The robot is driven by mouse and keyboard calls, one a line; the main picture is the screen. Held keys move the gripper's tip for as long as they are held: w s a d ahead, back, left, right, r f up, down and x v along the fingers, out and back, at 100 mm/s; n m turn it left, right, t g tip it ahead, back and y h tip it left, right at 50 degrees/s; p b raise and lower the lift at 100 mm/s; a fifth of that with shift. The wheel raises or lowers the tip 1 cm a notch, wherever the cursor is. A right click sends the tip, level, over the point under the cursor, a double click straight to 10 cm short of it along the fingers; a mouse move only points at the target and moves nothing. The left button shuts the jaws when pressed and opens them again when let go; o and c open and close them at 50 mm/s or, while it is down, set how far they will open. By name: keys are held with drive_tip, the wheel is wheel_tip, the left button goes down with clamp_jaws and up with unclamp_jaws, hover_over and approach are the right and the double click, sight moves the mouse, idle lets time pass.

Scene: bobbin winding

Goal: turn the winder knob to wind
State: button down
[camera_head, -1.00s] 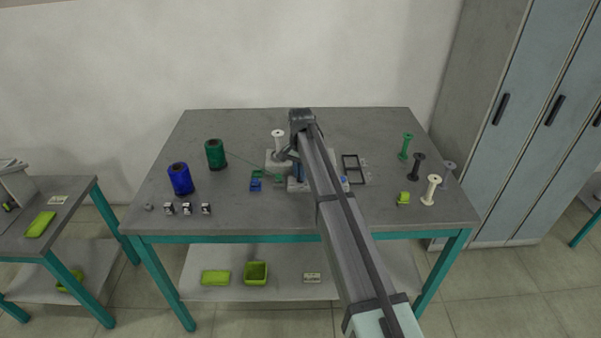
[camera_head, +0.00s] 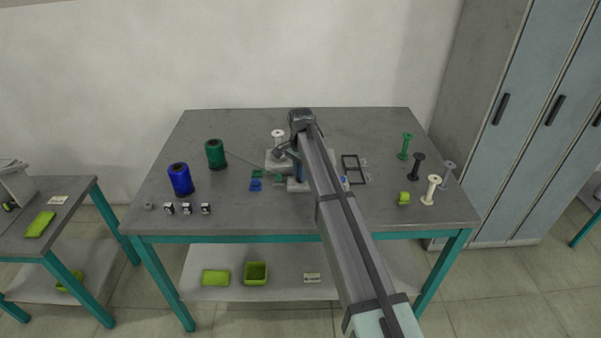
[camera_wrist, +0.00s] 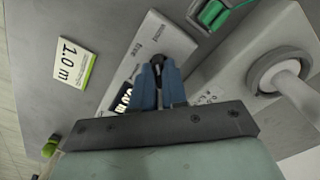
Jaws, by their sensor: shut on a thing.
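The winder (camera_head: 278,167) stands on the table at the middle, mostly behind my arm in the head view. Its light housing (camera_wrist: 160,38) shows in the wrist view. My gripper (camera_wrist: 159,72) has its blue fingers closed around the dark winder knob (camera_wrist: 157,61), most of which they hide. A white bobbin (camera_head: 278,137) stands upright on the winder; a large white round part (camera_wrist: 284,72) shows at the right of the wrist view. A green thread spool (camera_head: 215,154) stands to the left, with a thin thread running from it toward the winder.
A blue spool (camera_head: 180,179) stands at the left. Several bobbins, including a green one (camera_head: 405,146) and a cream one (camera_head: 431,190), stand at the right. A "1.0 m" card (camera_wrist: 73,63) lies beside the winder. The table's front middle is mostly clear.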

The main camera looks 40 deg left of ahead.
drive_tip(key=c, duration=1.2)
unclamp_jaws()
drive_tip(key=shift+o, duration=0.2)
wheel_tip(320, 180, up, 14)
